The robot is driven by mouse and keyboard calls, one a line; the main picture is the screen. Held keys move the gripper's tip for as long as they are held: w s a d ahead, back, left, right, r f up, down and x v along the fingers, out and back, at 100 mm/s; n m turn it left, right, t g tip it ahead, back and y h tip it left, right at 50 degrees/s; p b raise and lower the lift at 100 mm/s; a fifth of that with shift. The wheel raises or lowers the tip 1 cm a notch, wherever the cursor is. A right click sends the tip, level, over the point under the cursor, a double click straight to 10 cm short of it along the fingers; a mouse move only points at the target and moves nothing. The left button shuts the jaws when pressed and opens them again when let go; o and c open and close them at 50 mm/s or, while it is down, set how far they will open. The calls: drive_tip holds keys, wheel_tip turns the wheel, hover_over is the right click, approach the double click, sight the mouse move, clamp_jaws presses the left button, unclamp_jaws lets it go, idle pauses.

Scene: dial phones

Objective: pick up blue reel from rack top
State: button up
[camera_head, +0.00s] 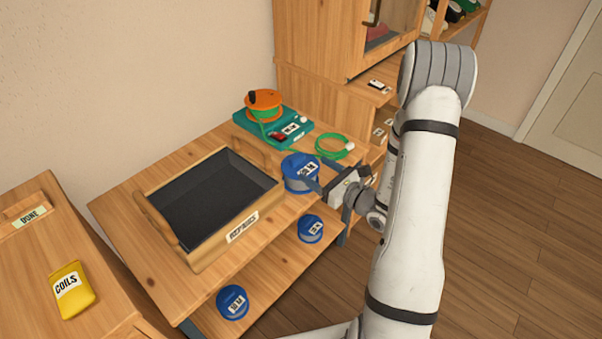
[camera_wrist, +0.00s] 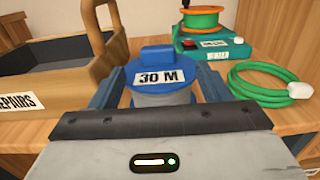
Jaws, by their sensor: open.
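The blue reel (camera_head: 299,174) stands on the rack top, to the right of the repairs tray. It carries a white label that reads 30 M in the wrist view (camera_wrist: 160,72). My gripper (camera_head: 313,178) is at the reel, coming from the right in the head view. In the wrist view its two fingers (camera_wrist: 160,90) are open, one on each side of the reel. I cannot tell whether either finger touches it. The lower part of the reel is hidden by the gripper body in the wrist view.
The wooden repairs tray (camera_head: 254,220) is left of the reel. A teal winder (camera_head: 289,140) with an orange reel (camera_head: 264,99) stands behind, beside a green coil (camera_head: 334,150). Two more blue reels (camera_head: 311,229) (camera_head: 233,302) sit on the lower shelf. A cabinet (camera_head: 322,45) rises behind.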

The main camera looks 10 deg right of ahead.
sight(300, 160)
drive_tip(key=x, duration=0.5)
drive_tip(key=shift+s+a, duration=0.1)
drive_tip(key=shift+c, duration=0.4)
drive_tip(key=c, duration=1.3)
